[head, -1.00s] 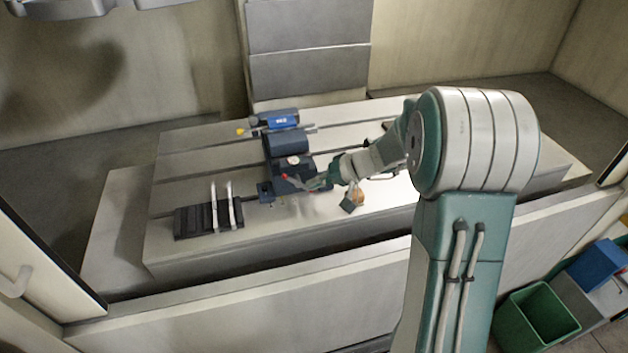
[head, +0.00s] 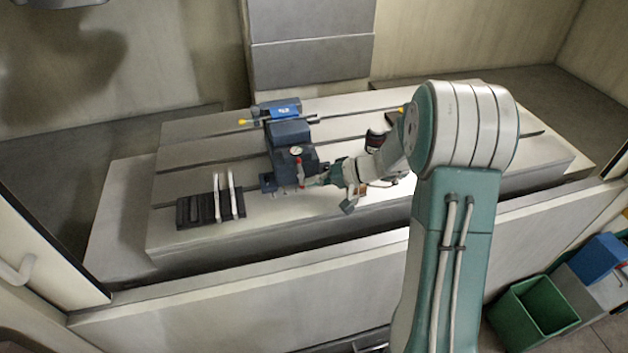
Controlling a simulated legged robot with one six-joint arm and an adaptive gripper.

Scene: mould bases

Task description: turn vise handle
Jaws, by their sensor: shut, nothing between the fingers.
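The blue vise (head: 289,134) stands on the slotted machine table (head: 345,112). My gripper (head: 314,183) is shut and empty, just right of the handle's lower part. I cannot tell whether the fingertips touch the handle.
A black rack (head: 200,212) with two upright pale bars stands left of the vise. A dark object with a pale label (head: 376,140) is partly behind my arm. A green bin (head: 537,312) stands at lower right.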

